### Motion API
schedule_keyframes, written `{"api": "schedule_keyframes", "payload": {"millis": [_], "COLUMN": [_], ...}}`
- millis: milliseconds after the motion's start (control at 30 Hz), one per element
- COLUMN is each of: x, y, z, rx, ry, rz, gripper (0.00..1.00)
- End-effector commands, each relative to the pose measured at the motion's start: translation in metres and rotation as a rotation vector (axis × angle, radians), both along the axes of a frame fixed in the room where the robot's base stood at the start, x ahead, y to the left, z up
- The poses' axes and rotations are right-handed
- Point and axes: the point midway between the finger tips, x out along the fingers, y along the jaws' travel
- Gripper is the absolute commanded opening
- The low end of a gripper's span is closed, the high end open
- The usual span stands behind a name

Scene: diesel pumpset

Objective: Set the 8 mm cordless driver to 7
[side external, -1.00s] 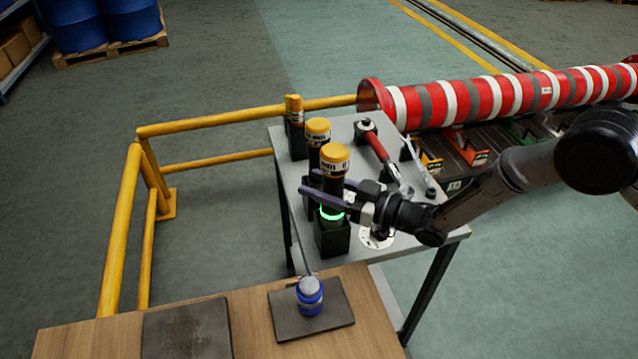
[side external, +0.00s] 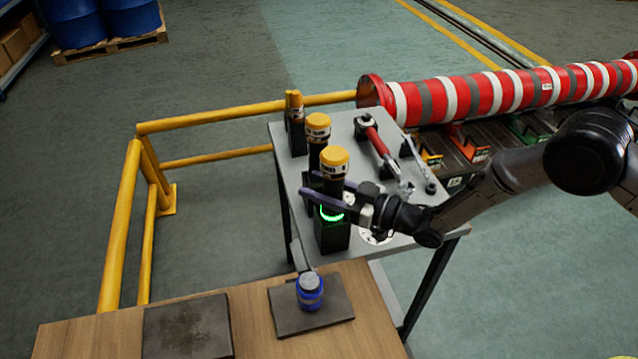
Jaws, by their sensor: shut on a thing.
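Three yellow-capped dark cordless drivers stand upright in black holders along the left side of a grey table. The nearest driver (side external: 333,165) has a lit green ring (side external: 332,214) low on its body, just above its black holder (side external: 331,238). My gripper (side external: 325,190) reaches in from the right and is shut on this driver's body, its fingers on either side below the yellow cap. The second driver (side external: 317,130) is just behind, and the third (side external: 294,108) is at the far corner. The setting marks and size labels are too small to read.
A red-handled tool (side external: 377,142) and a grey wrench (side external: 418,164) lie on the grey table (side external: 342,126). A white dial disc (side external: 374,237) is partly under my gripper. A blue jar (side external: 310,292) stands on a dark mat in front. Yellow rails (side external: 121,228) stand left.

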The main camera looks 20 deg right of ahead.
Motion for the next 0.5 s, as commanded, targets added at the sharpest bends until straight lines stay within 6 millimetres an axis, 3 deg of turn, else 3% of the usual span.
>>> {"api": "schedule_keyframes", "payload": {"millis": [167,200,367,500], "x": [0.0011,0.0012,0.0008,0.0003], "y": [0.0005,0.0005,0.0004,0.0002], "z": [0.0006,0.0007,-0.0005,-0.0015], "rx": [0.005,0.005,0.003,0.002], "ry": [-0.008,-0.008,-0.006,-0.003], "rz": [0.0,0.0,0.0,0.0], "gripper": [0.0,0.52,0.81,0.84]}}
